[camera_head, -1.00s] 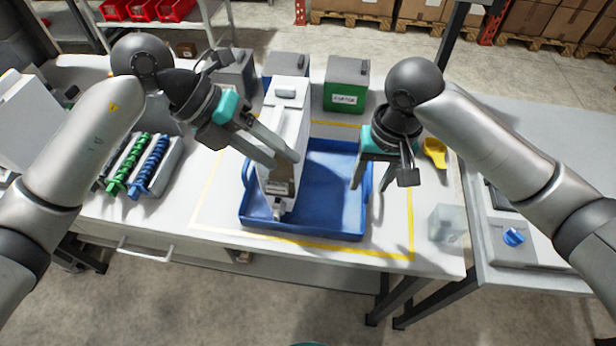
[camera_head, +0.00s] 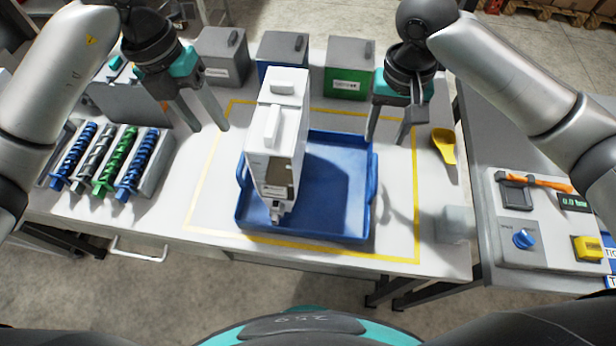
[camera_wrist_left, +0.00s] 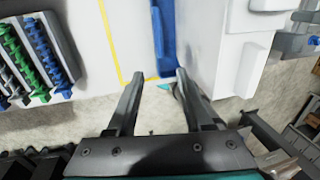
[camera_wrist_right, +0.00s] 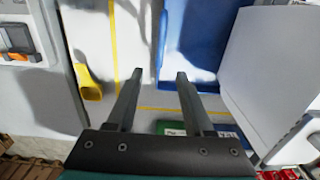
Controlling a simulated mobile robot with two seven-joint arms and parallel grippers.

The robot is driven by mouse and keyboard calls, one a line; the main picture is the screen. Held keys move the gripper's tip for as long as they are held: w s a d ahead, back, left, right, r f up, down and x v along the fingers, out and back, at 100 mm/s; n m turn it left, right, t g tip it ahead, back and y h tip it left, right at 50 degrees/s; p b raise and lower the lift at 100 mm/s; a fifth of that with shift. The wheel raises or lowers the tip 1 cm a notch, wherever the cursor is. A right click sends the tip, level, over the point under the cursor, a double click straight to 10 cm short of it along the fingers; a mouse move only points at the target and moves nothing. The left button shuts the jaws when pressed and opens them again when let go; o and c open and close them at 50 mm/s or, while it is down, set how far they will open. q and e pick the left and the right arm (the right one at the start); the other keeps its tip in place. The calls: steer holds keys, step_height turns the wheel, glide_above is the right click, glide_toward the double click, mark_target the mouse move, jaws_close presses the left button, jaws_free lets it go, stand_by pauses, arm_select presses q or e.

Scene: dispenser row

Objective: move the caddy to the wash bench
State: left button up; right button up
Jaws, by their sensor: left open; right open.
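The blue caddy (camera_head: 335,190), a shallow tray with a raised handle on each side, sits inside a yellow outline on the white table. A tall white dispenser (camera_head: 275,145) stands in its left half and hides part of it. My left gripper (camera_head: 209,128) is open and empty, left of the caddy. In the left wrist view the caddy's blue side (camera_wrist_left: 163,38) lies just beyond the fingers. My right gripper (camera_head: 387,140) is open and empty near the caddy's right rim. The right wrist view shows the caddy (camera_wrist_right: 197,45) ahead of the fingers. I cannot identify the wash bench.
Grey, blue and green-labelled boxes (camera_head: 349,72) stand behind the caddy. A rack of coloured augers (camera_head: 120,160) is at left. A yellow scoop (camera_head: 444,145) and a clear cup (camera_head: 455,224) lie right.

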mark_target(370, 175)
arm_select(q)
steer(key=d+f, duration=0.1)
steer(key=f, duration=0.4)
steer(key=d+f, duration=0.1)
steer(key=f, duration=0.4)
steer(key=d+f, duration=0.1)
steer(key=f, duration=0.4)
steer(key=shift+s, duration=0.3)
arm_select(e)
step_height(370, 175, down, 15)
steer(key=shift+f, duration=0.1)
arm_select(q)
steer(key=shift+r, duration=0.1)
steer(key=shift+a, duration=0.1)
jaws_close()
arm_select(e)
jaws_close()
